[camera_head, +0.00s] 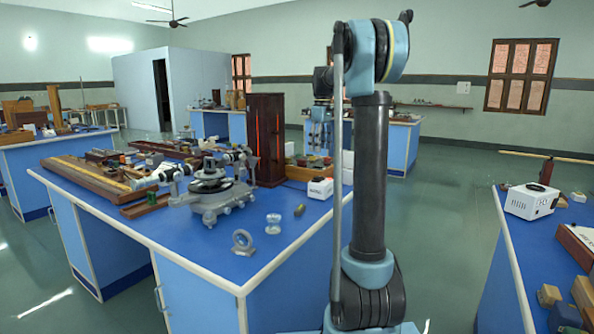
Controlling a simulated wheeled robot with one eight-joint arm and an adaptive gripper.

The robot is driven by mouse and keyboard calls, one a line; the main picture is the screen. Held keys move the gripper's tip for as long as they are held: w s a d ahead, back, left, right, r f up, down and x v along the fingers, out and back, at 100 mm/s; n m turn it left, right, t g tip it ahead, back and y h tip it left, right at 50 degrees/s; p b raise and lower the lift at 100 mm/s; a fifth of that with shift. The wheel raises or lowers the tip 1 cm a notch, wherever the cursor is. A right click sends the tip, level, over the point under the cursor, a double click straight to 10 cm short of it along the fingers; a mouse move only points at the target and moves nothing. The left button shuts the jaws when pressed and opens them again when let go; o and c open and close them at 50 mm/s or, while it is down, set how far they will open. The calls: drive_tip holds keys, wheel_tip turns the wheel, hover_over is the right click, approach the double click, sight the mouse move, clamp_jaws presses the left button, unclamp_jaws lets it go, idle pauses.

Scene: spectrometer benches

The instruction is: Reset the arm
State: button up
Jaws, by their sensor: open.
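My arm rises from the lower middle right of the head view, its dark upright link (371,175) reaching a blue and black elbow (378,50) near the top. Past the elbow, the arm runs away from the camera and its end points down. My gripper (319,142) hangs there, small and partly against the background, to the left of the upright link. It is open, and I see nothing held in it. It appears beyond or above the far right part of the near blue bench (150,232); its exact height is unclear.
On the near bench stand a grey spectrometer (212,190), a tall dark brown housing (266,130), a white box (320,188), a ring-shaped piece (242,242) and a glass piece (273,224). Another blue bench (535,250) is at right. Open floor (445,195) lies between.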

drive_tip(key=s+f+m+t, duration=0.1)
drive_tip(key=s+f+m, duration=0.25)
drive_tip(key=s, duration=0.95)
drive_tip(key=s+f+m, duration=0.2)
drive_tip(key=s+f, duration=0.3)
drive_tip(key=s, duration=0.7)
drive_tip(key=s+f+m+t, duration=0.1)
drive_tip(key=s+f+m, duration=0.4)
drive_tip(key=s+f, duration=1.2)
drive_tip(key=shift+s+d+f+t, duration=0.25)
drive_tip(key=shift+s+d+t, duration=0.05)
drive_tip(key=shift+s+d, duration=0.05)
drive_tip(key=shift+w+f, duration=0.2)
drive_tip(key=shift+w, duration=0.25)
